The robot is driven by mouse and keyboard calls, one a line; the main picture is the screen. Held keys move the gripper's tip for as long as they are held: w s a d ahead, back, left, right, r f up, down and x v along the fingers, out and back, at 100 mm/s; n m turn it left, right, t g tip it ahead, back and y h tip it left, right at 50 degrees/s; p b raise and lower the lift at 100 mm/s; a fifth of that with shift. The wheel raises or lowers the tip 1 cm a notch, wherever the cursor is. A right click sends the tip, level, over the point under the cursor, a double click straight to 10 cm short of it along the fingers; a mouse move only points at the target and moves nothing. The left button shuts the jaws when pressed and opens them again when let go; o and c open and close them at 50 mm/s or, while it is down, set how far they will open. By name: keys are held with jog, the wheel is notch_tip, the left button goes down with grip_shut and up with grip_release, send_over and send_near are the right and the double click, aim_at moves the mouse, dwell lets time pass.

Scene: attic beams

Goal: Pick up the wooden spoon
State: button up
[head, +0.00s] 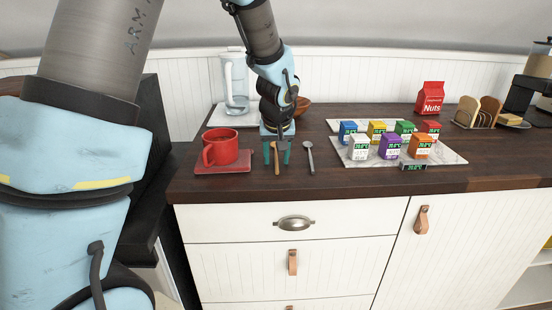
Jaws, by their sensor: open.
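The wooden spoon (276,159) lies on the dark wooden counter, its light handle showing toward the front edge. My gripper (277,160) hangs over it, pointing down, with one teal finger to each side of the spoon. The jaws are open, and I cannot tell whether the fingers touch the spoon. The spoon's far part is hidden behind my gripper. A metal spoon (309,157) lies just to the right of my gripper, apart from it.
A red mug (222,147) on a red tray (226,168) stands close on the left. Several small coloured boxes (390,146) stand on a white marble board (349,160) at right. A brown bowl (303,106) and a glass blender (236,85) are behind.

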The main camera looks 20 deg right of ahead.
jog(key=shift+c, duration=0.2)
grip_shut()
dwell(0.4)
